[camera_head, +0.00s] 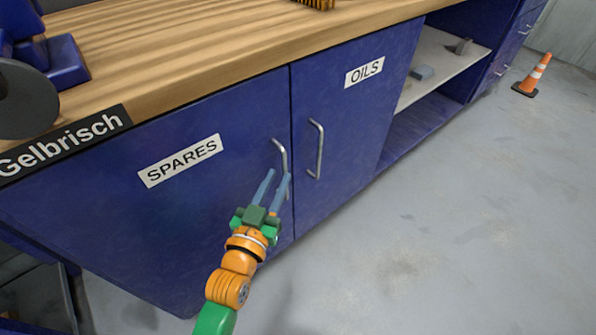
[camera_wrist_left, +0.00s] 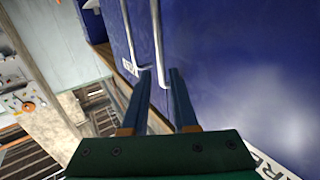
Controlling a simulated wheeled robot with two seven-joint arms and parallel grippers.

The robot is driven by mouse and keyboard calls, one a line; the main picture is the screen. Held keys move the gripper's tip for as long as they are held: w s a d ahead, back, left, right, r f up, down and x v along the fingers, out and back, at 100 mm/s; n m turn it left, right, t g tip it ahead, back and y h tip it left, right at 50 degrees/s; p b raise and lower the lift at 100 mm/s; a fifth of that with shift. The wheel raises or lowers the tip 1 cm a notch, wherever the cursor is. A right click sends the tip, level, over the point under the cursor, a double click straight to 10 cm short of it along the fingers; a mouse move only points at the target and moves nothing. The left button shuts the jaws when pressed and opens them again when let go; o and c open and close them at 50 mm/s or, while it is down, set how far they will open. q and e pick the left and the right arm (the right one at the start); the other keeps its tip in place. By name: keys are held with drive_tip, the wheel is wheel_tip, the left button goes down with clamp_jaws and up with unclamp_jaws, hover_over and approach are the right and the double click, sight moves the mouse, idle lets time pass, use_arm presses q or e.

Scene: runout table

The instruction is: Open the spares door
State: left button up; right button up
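The spares door (camera_head: 215,210) is a blue cabinet door with a white SPARES label and stands shut. Its metal bar handle (camera_head: 281,152) is near the door's right edge. My left gripper (camera_head: 279,175) is open, its two blue fingers pointing up at the lower part of this handle. In the left wrist view, the spares handle (camera_wrist_left: 157,35) runs down to the gap between the fingertips (camera_wrist_left: 160,72). I cannot tell whether the fingers touch it. The handle's lower end is partly hidden by the fingers in the head view. My right gripper is not in view.
The oils door (camera_head: 345,120), with its own handle (camera_head: 317,150), is shut just right of the spares door. A wooden worktop (camera_head: 200,45) runs above. Open shelves (camera_head: 435,70) lie farther right. The grey floor (camera_head: 450,200) is clear up to an orange cone (camera_head: 534,76).

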sight(283, 165)
use_arm(q)
drive_tip(key=b+x, duration=0.1)
drive_tip(key=x, duration=0.4)
drive_tip(key=shift+w+d+r, duration=0.1)
drive_tip(key=shift+w, duration=0.25)
clamp_jaws()
idle(1.0)
